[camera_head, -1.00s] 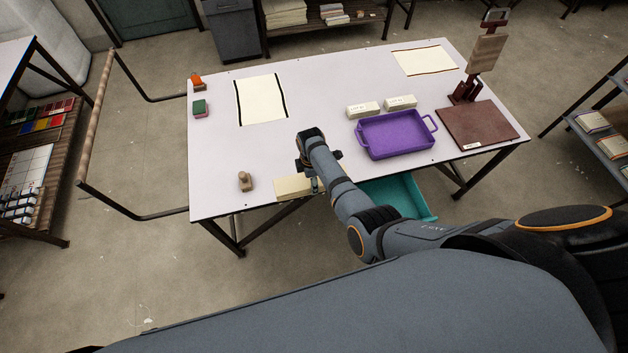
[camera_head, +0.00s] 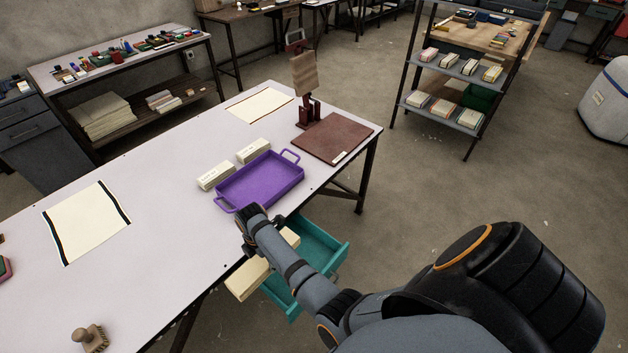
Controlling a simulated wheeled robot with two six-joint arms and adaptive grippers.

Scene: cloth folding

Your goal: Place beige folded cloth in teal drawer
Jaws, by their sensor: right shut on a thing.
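The beige folded cloth (camera_head: 247,278) is held by my right gripper (camera_head: 258,250) at the front edge of the table, beside and partly over the left side of the teal drawer (camera_head: 322,243). My right gripper is shut on the cloth; the fingertips are mostly hidden by the wrist and arm. The teal drawer is pulled out below the tabletop, and my right forearm covers part of it. Its visible inside looks empty. My left gripper is not in view.
A purple tray (camera_head: 262,182) with handles stands on the table (camera_head: 160,215) behind my gripper, with two pale blocks (camera_head: 216,176) beside it. A dark red press (camera_head: 332,138) stands at the far right corner. A brush (camera_head: 89,338) lies at the lower left.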

